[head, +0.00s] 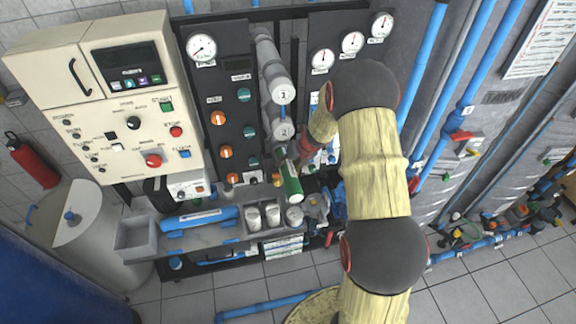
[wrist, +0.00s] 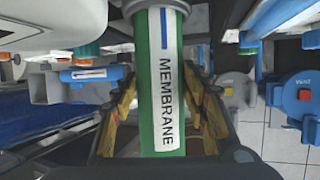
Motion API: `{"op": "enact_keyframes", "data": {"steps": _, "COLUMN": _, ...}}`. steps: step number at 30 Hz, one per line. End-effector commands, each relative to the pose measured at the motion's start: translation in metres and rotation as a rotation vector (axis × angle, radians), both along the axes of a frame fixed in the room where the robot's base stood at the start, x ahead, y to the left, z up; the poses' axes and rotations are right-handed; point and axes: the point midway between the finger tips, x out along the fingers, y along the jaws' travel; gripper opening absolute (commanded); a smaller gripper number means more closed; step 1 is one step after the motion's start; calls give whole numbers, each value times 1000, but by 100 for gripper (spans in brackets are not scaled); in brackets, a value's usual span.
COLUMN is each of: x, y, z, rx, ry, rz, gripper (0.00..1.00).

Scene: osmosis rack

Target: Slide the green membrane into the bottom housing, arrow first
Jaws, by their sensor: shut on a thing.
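The green membrane (wrist: 147,100) is a green tube with a white label reading MEMBRANE and a blue bar above the word. My gripper (wrist: 162,90) is shut on it, one finger on each side. At the top of the wrist view the tube's far end meets a grey ring (wrist: 121,8); how far it reaches inside is hidden. In the head view the membrane (head: 292,186) slants below the housings marked 1 (head: 282,94) and 2 (head: 284,132), its upper end near the bottom housing, which is mostly hidden. I cannot make out an arrowhead.
A blue tube with a white label (head: 199,217) lies on the bench at left, near a grey bin (head: 136,238). Blue pipes and valves crowd the right. The control panel (head: 125,110) stands at left.

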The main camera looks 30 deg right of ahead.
Motion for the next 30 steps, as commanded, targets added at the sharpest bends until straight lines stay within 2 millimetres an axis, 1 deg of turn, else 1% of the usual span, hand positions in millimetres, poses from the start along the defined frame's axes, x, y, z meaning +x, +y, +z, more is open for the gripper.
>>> {"op": "enact_keyframes", "data": {"steps": 16, "x": 17, "y": -5, "z": 2, "rx": -1, "ry": -2, "rz": 0, "gripper": 14}}
{"op": "enact_keyframes", "data": {"steps": 26, "x": 18, "y": -5, "z": 1, "rx": -1, "ry": -2, "rz": -1, "gripper": 14}}
{"op": "enact_keyframes", "data": {"steps": 27, "x": 18, "y": -5, "z": 1, "rx": -1, "ry": -2, "rz": -1, "gripper": 46}}
{"op": "enact_keyframes", "data": {"steps": 30, "x": 18, "y": -5, "z": 1, "rx": -1, "ry": -2, "rz": -1, "gripper": 51}}
